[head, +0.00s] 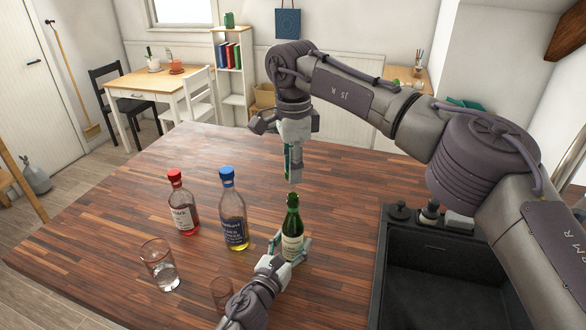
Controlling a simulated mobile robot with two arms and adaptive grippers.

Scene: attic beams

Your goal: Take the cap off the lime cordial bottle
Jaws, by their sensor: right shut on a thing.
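The green bottle (292,224), which I take for the lime cordial bottle, stands upright on the wooden counter, with a pale label too small to read. My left gripper (291,241) is shut on its body from the front, one finger on each side. My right gripper (293,178) points down just above the bottle's neck. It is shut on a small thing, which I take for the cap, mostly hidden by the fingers. The neck's top looks dark and bare, with a small gap below the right fingertips.
A red-capped bottle (181,204) and a blue-capped bottle (232,212) stand to the left. A clear glass (159,265) and a second glass (223,293) are near the front edge. A black sink (440,255) is on the right. The counter's back left is clear.

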